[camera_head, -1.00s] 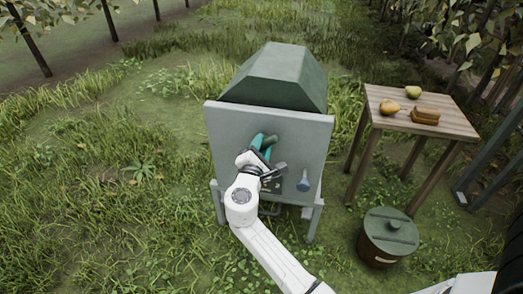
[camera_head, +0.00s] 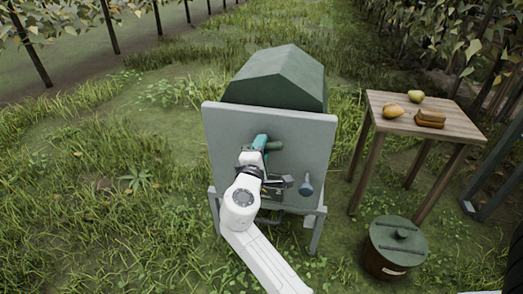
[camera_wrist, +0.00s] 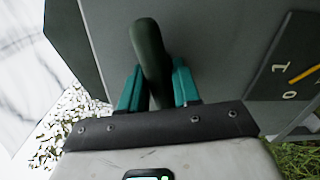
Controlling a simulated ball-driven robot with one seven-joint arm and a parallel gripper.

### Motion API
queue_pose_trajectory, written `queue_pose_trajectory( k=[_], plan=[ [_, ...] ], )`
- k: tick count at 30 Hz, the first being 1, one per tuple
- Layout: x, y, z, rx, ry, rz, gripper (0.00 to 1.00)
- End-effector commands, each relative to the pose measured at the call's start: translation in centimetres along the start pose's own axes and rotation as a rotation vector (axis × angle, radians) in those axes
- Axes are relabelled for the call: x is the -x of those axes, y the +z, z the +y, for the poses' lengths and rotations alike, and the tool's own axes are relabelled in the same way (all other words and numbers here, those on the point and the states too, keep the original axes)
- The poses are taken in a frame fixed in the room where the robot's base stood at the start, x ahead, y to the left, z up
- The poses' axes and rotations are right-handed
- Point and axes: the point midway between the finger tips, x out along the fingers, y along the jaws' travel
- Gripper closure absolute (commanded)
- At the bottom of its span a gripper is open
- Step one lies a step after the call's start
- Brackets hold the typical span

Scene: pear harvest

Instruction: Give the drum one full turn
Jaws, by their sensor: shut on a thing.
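The dark green, many-sided drum (camera_head: 278,80) shows above and behind a grey upright panel (camera_head: 225,125) on legs. An edge between two of its faces points up. A dark green crank handle (camera_head: 276,146) stands out in front of the panel. My gripper (camera_head: 261,144) has its teal fingers shut on the handle. In the wrist view the handle (camera_wrist: 149,55) stands between the two teal fingers, one on each side. The handle's joint to the drum is hidden.
A dark plate (camera_wrist: 290,60) with figures and a yellow pointer shows in the wrist view. A blue-grey knob (camera_head: 306,187) sits on the panel's right. A wooden table (camera_head: 455,122) with pears and a brown block stands right, with a lidded brown tub (camera_head: 390,262) below it.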

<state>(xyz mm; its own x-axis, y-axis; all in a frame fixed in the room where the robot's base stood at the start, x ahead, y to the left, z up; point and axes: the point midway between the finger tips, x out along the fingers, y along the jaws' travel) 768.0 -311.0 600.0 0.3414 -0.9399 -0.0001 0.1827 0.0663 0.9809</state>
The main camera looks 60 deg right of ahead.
Motion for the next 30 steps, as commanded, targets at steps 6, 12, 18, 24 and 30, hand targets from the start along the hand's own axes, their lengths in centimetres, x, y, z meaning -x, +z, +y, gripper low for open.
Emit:
queue_pose_trajectory(
  k=[6,12,18,24,30],
  plan=[
    [-0.02,0.01,-0.43,-0.087,0.002,-0.003,1.00],
    [0.01,-0.04,-0.53,-0.299,0.003,-0.003,1.00],
    [0.01,0.03,-0.26,-0.461,0.003,-0.002,1.00],
    [-0.02,0.11,0.02,-0.490,0.000,-0.003,1.00],
    [-0.02,0.09,-0.10,-0.505,0.000,-0.003,1.00]
  ],
)
